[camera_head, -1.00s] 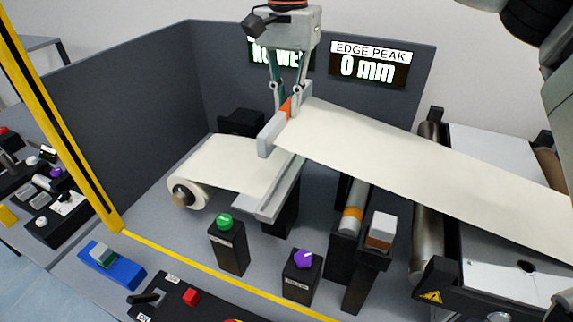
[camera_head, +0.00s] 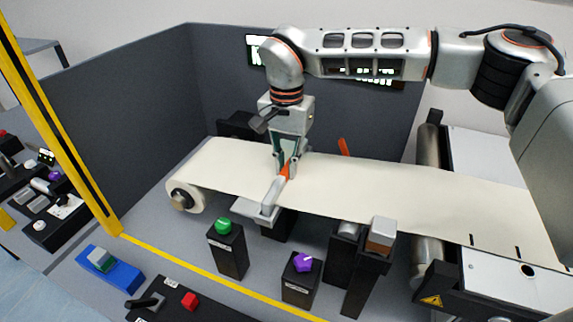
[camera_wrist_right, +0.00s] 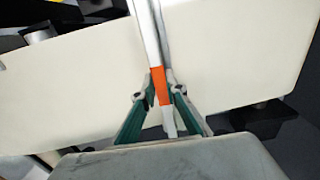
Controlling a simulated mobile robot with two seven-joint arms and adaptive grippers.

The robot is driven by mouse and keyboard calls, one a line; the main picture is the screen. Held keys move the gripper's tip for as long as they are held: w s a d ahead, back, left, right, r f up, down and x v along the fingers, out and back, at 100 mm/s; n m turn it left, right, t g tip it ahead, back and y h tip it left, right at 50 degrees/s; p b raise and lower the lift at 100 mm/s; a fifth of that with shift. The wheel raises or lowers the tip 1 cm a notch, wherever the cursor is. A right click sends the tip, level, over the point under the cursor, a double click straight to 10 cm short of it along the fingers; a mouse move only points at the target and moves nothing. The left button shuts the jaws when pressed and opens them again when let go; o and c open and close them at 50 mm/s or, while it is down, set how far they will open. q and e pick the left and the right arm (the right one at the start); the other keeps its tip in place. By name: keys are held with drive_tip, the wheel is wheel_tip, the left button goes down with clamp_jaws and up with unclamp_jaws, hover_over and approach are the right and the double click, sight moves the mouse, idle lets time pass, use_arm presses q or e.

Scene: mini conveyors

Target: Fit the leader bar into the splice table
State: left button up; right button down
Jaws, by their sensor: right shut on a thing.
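My right gripper (camera_head: 284,172) comes down from above and is shut on the bar at the orange band. In the right wrist view, the teal fingers stand on both sides of the bar (camera_wrist_right: 147,30). The splice table (camera_head: 243,208) is a grey plate on a dark post, mostly hidden under the bar and web. The bar lies low over it; I cannot tell whether it is seated. My left gripper is out of view.
Posts with a green button (camera_head: 223,226) and a purple knob (camera_head: 303,262) stand in front. A post with a white-and-brown block (camera_head: 382,233) and a metal roller (camera_head: 428,145) stand right.

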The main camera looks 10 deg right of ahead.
sight(286, 169)
drive_tip(key=shift+f, duration=0.1)
drive_tip(key=c, duration=2)
unclamp_jaws()
drive_tip(key=shift+c, duration=0.2)
wheel_tip(286, 169, up, 12)
drive_tip(key=shift+s, duration=0.15)
